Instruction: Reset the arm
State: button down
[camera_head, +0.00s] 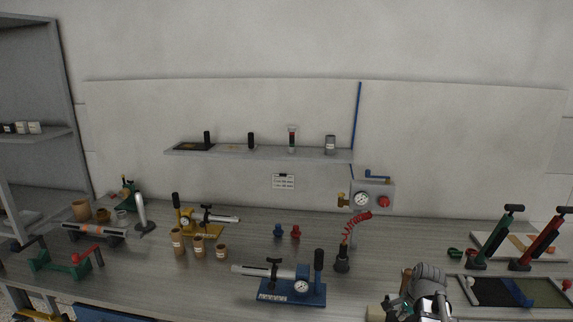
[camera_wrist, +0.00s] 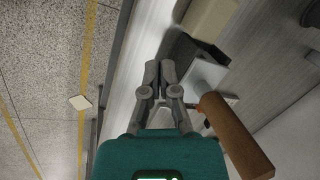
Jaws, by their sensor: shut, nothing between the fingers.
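My gripper (camera_wrist: 158,68) is shut in the wrist view, with its two grey fingertips together and nothing between them. It is near the table's front edge, and its teal body fills the bottom of that view. In the head view, part of my arm (camera_head: 430,280) shows at the bottom, right of centre, over the table's front; the fingertips cannot be made out there.
A dark block and a cream block (camera_wrist: 210,18) lie beyond the fingers. A blue pump-like device (camera_head: 290,292), a wall gauge unit (camera_head: 372,196) and a tray (camera_head: 462,300) surround my arm. A pale card (camera_wrist: 80,102) lies on the speckled floor. A wall shelf (camera_head: 260,152) hangs behind.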

jog(key=s+a+n+g, duration=0.1)
jog(key=s+a+n, duration=0.3)
jog(key=a+n, duration=0.3)
jog(key=s+a+n+g+h, duration=0.1)
jog(key=s+a+n, duration=0.4)
jog(key=a, duration=0.5)
jog(key=shift+s+a+f+n+g, duration=0.3)
jog(key=shift+a+f+n, duration=0.05)
jog(key=shift+n, duration=0.75)
